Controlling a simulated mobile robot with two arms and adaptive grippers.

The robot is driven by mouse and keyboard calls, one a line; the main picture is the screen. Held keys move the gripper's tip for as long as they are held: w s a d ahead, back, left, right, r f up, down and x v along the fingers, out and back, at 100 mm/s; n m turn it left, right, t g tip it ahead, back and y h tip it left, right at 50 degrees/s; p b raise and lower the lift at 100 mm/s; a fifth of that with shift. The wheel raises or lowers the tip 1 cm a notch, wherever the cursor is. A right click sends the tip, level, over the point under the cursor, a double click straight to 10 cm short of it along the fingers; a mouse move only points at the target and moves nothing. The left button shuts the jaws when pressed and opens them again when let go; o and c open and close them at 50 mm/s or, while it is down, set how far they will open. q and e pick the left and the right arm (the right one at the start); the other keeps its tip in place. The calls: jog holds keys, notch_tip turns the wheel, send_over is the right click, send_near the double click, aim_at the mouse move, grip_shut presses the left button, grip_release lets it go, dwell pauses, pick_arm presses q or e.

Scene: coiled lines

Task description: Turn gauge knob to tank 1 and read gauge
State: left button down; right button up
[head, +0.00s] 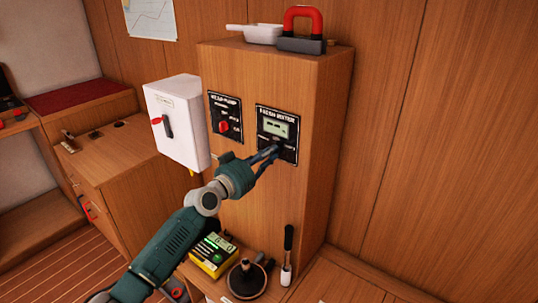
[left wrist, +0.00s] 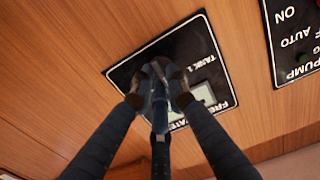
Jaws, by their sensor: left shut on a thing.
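The gauge panel (head: 293,126), a black plate lettered as a fresh water meter, is on the front of the wooden cabinet. Its pale display (head: 276,127) shows in the upper half, but its reading is too small to make out. My left gripper (head: 274,151) reaches the lower part of the panel and is shut on the gauge knob, which its fingers hide. In the left wrist view the fingers (left wrist: 160,82) close together at the panel (left wrist: 127,72). The label "TANK 1" shows beside them, and the display (left wrist: 205,95) is partly covered. My right gripper is not in view.
Left of the gauge are a pump panel (head: 236,103) with a red switch and a white box (head: 174,118). A white pan (head: 262,34) and a red-handled item (head: 302,43) sit on top. Below are a yellow device (head: 207,262), a dark round item (head: 247,280) and a brush (head: 287,256).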

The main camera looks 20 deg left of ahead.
pick_arm(q)
jog(key=shift+n, duration=0.4)
jog(key=shift+a+n, duration=0.15)
jog(key=shift+n, duration=3.95)
jog(key=c, duration=1.7)
grip_release()
jog(key=v, duration=1.2)
jog(key=shift+r, duration=0.1)
